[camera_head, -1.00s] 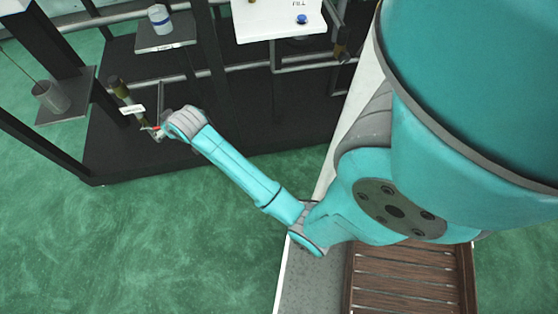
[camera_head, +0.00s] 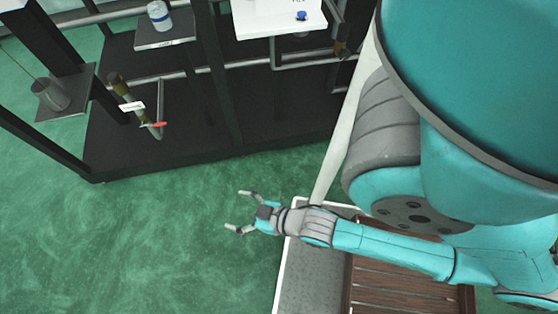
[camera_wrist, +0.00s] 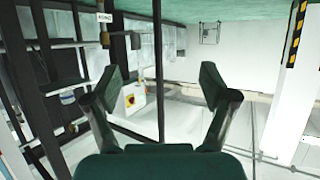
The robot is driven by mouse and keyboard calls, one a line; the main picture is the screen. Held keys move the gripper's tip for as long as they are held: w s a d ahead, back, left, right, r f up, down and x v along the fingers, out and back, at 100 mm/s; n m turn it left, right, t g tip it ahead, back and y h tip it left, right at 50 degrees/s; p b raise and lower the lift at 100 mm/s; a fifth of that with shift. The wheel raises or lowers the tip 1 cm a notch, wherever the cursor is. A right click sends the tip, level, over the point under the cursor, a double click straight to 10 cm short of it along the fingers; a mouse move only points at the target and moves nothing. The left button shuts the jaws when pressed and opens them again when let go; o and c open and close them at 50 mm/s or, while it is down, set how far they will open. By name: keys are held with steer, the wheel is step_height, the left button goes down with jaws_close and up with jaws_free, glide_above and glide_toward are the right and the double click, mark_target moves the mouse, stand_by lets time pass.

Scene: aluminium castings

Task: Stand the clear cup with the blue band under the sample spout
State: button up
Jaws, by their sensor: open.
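The clear cup with the blue band (camera_head: 159,17) stands upright on a small grey shelf (camera_head: 165,38) at the upper left of the head view. A bent pipe with a red handle (camera_head: 155,125) and a white tag (camera_head: 132,107) is on the frame below it; I cannot tell if this is the sample spout. My gripper (camera_head: 237,209) is open and empty over the green floor, well to the right of the pipe and far from the cup. In the wrist view my gripper (camera_wrist: 160,85) shows nothing between its fingers.
A grey pot (camera_head: 51,96) sits on a dark plate at the left. A white panel with a blue knob (camera_head: 301,16) is at the top. Dark posts and rails surround the shelf. A slatted brown tray (camera_head: 400,285) lies at lower right. The green floor is clear.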

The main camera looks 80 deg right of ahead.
steer(key=s+a+r+n+t+y, duration=0.1)
steer(key=s+a+r, duration=0.2)
steer(key=s+r, duration=0.7)
steer(key=shift+s+r+n+t+y, duration=0.3)
steer(key=shift+s+y, duration=0.1)
steer(key=shift+s, duration=0.25)
